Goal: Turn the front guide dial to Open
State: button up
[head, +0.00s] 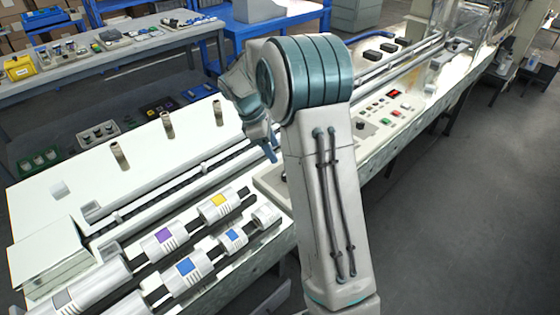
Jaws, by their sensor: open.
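My arm stands across the middle of the head view and bends over at the top. My gripper (270,153) hangs at the left of the arm, pointing down above the near machine bed, and it looks empty. Its fingers are small and partly overlapped. A control panel (375,135) shows to the right of my arm, with a dark round knob (360,125) close to the arm. I cannot tell whether this knob is the front guide dial, and no dial setting is readable. The panel area behind my arm is hidden.
Rollers with purple (165,236), yellow (219,200) and blue (186,267) labels lie at the lower left. Several upright posts (167,125) stand on the white bed. A red display (395,93) and coloured buttons sit on the panel. The floor (440,220) at right is clear.

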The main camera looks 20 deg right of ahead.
jog(key=v, duration=0.3)
jog(key=shift+a+r, duration=0.15)
jog(key=shift+r, duration=0.15)
jog(key=s+a+r+m+t+y, duration=0.2)
jog(key=s+m, duration=0.5)
jog(key=s, duration=0.6)
jog(key=s+a+r+m+t+y, duration=0.1)
jog(key=s+m, duration=0.5)
jog(key=s, duration=0.8)
jog(key=shift+a+r+m+t+y, duration=0.45)
jog(key=shift+a+t, duration=0.35)
jog(key=shift+a, duration=0.45)
jog(key=shift+f, duration=0.1)
jog(key=shift+c, duration=0.2)
